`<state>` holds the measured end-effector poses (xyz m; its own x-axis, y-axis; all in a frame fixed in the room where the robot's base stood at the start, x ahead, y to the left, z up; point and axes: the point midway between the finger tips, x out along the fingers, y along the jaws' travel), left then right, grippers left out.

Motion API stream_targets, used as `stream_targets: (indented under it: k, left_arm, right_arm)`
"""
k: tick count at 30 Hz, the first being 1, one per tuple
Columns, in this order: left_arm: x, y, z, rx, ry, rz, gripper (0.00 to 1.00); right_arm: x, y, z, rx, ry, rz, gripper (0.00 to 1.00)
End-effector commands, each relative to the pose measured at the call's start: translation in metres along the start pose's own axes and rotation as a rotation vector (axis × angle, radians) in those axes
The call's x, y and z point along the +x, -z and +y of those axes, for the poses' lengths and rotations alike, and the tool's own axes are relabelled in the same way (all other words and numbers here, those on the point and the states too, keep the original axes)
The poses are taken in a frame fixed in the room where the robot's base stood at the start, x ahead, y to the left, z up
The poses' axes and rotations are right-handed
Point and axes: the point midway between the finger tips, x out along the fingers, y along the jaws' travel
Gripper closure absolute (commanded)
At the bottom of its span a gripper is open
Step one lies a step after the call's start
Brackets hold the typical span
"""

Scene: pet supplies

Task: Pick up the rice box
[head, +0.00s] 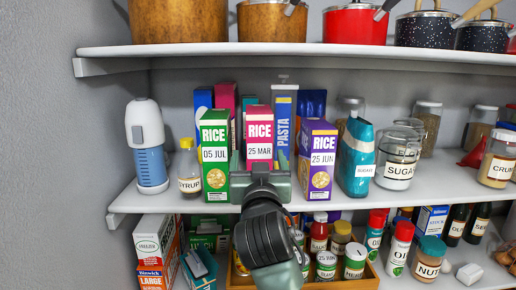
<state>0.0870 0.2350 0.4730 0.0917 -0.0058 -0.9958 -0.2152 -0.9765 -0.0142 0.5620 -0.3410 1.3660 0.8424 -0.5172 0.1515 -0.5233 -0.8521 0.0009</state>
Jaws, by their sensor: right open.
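Three rice boxes stand upright on the middle shelf (130,198): a green rice box (214,178) marked 05 JUL, a pink rice box (259,128) marked 25 MAR and a purple rice box (319,178) marked 25 JUN. My right gripper (259,168) is in front of the pink box, open, with one finger toward each side of it. It hides the lower part of the pink box. I cannot tell whether the fingers touch any box. My left gripper is not in view.
A blue pasta box (284,103) stands behind, between the pink and purple boxes. A syrup bottle (189,172) is left of the green box; a sugar bag (357,157) is right of the purple one. Pots (180,22) fill the upper shelf. Jars and bottles crowd the lower shelf.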

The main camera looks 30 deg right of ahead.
Motion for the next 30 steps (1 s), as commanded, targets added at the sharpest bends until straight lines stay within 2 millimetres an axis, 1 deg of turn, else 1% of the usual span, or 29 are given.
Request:
stream_targets:
  k: [1,4,8,12,16,20,21,23,24,26,27,29,30]
  left_arm:
    - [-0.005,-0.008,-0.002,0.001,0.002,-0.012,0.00]
    - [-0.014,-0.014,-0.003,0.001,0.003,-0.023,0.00]
    - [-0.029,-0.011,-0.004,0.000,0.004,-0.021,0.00]
    - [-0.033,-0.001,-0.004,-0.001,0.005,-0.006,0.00]
    - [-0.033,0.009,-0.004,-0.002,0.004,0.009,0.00]
    - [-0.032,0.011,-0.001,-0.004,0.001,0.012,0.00]
    - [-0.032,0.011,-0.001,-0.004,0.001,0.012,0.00]
    - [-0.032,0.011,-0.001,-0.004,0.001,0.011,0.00]
    - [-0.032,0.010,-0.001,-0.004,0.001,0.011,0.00]
    - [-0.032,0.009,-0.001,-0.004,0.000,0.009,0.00]
    - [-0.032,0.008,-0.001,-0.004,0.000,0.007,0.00]
    - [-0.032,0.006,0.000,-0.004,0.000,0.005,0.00]
    - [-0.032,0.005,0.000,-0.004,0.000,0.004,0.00]
  right_arm:
    - [0.006,0.003,0.001,-0.003,-0.002,-0.001,0.20]
    - [0.019,0.005,0.002,-0.003,-0.001,-0.001,0.20]
    - [0.040,0.009,0.004,-0.005,-0.003,-0.002,0.20]
    - [0.055,0.005,0.003,-0.002,-0.001,-0.002,0.20]
    - [0.059,0.003,0.003,0.000,0.000,-0.002,0.20]
    - [0.058,0.002,0.003,0.000,0.000,-0.002,0.20]
    - [0.058,0.002,0.003,0.000,0.000,-0.001,0.23]
    - [0.058,0.003,0.003,0.000,0.000,-0.001,0.39]
    - [0.058,0.003,0.003,0.000,0.000,-0.001,0.51]
    - [0.058,0.003,0.003,0.000,0.000,-0.001,0.67]
    - [0.058,0.003,0.003,0.000,0.000,-0.001,0.78]
    - [0.058,0.003,0.003,0.000,0.000,-0.001,0.94]
    - [0.058,0.006,0.003,0.001,0.000,0.006,0.94]
